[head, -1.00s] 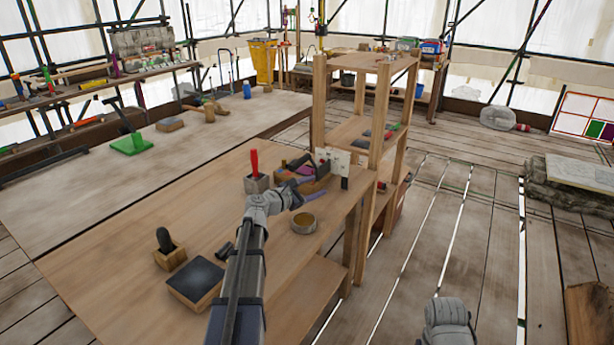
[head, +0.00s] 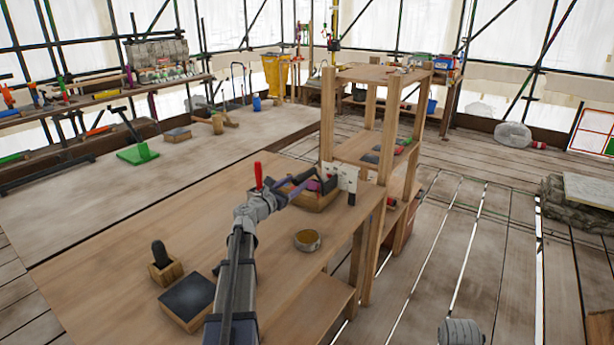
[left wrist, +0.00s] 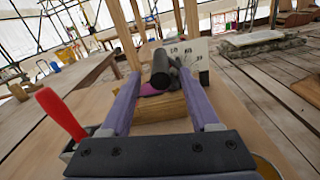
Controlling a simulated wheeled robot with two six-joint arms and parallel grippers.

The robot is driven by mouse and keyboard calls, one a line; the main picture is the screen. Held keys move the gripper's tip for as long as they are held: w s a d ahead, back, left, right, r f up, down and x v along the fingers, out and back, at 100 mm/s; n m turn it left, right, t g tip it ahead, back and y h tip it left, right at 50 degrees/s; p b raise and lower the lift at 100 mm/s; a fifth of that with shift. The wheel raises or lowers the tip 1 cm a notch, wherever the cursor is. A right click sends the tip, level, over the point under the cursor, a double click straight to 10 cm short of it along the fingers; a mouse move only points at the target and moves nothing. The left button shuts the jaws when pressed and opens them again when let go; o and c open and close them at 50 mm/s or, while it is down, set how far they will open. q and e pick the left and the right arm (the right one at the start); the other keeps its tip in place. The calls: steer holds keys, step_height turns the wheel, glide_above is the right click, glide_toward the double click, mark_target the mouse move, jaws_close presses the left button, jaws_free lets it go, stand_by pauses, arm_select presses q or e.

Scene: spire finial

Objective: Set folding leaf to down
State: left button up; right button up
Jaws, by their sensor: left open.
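The near wooden worktable (head: 130,230) has a flat, level top at its visible part. I cannot tell which part of it is the folding leaf; no hinge line shows clearly. My left gripper (head: 298,187) is over the table's far right part, beside a wooden tool box (head: 322,198). In the left wrist view its purple fingers (left wrist: 162,78) are spread apart. The wooden box (left wrist: 160,108), with a black-handled tool (left wrist: 160,66), shows between them; I cannot tell whether they touch. A joint of my right arm shows at the lower right, but no right gripper fingers.
A red-handled tool (head: 258,175) stands left of the box. A white card (head: 346,176) stands at its right. A round dish (head: 307,240), a dark block (head: 187,300) and a small wooden holder (head: 165,268) are on the table. A wooden shelf frame (head: 327,120) rises behind.

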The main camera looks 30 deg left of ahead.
mark_target(306, 175)
arm_select(q)
steer(key=w, duration=0.7)
steer(key=shift+w+d, duration=0.15)
steer(key=shift+d, duration=0.1)
steer(key=shift+c, duration=0.4)
jaws_close()
stand_by(0.7)
